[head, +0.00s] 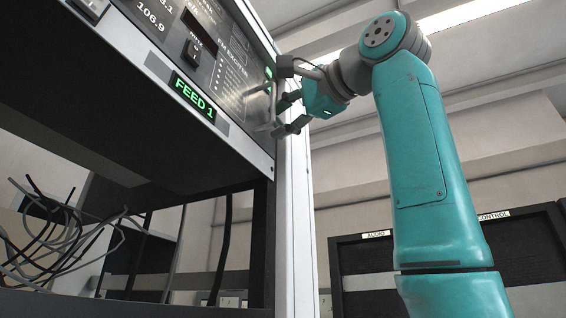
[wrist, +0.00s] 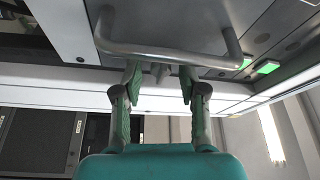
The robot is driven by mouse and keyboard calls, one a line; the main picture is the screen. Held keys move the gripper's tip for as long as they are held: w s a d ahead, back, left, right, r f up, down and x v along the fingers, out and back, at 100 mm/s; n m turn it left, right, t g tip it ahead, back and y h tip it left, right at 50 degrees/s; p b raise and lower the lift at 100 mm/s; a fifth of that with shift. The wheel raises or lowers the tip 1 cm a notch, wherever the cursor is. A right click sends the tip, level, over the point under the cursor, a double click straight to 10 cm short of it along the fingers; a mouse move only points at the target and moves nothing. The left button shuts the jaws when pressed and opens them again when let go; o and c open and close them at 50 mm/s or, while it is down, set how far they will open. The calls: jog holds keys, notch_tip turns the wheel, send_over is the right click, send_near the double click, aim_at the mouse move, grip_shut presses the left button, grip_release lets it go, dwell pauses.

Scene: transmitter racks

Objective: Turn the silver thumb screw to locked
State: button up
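My gripper (head: 283,112) is at the right edge of the exciter panel (head: 232,88) in the head view. In the wrist view its two fingers (wrist: 160,82) are apart, with a gap between them. A small grey piece (wrist: 160,69) shows between the fingertips, just behind the handle bar; it looks like the silver thumb screw, but its turn position cannot be made out. The fingers do not visibly touch it. In the head view the screw cannot be told apart from the gripper and handle.
A grey bar handle (wrist: 165,52) crosses close above my fingertips in the wrist view. A lit green indicator (wrist: 266,67) is to its right. The rack has a lit FEED 1 label (head: 194,97) and a pale upright edge (head: 296,210). Loose cables (head: 60,235) hang below left.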

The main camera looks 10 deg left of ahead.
jog(key=shift+s+d, duration=0.1)
jog(key=v, duration=1.1)
jog(key=shift+s+d, duration=0.25)
jog(key=shift+d, duration=0.05)
dwell(0.3)
